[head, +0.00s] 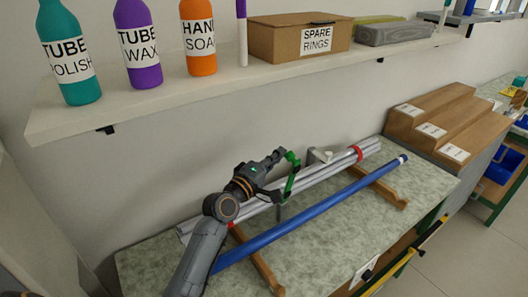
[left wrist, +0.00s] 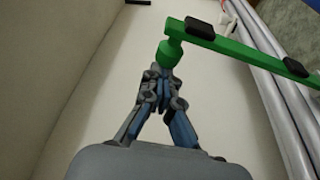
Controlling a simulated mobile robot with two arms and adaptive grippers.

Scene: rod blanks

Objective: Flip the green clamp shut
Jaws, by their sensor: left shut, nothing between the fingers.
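The green clamp (head: 291,176) is at the silver rods, its green arm angled up beside them. In the left wrist view the clamp's green bar (left wrist: 240,47) carries black pads and ends in a round green knob (left wrist: 169,53). My left gripper (head: 278,157) is at the clamp's upper end, shut and empty. In the left wrist view its fingertips (left wrist: 160,75) meet just below the knob; whether they touch it I cannot tell. The silver rods (head: 325,170) lie in a bundle with red bands. My right gripper is not in view.
A blue rod (head: 310,214) lies in front of the bundle on wooden supports (head: 384,188). The bench top (head: 340,233) is clear in front. A shelf (head: 180,103) with bottles and a box (head: 298,38) runs above. Stepped brown boxes (head: 440,120) stand at right.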

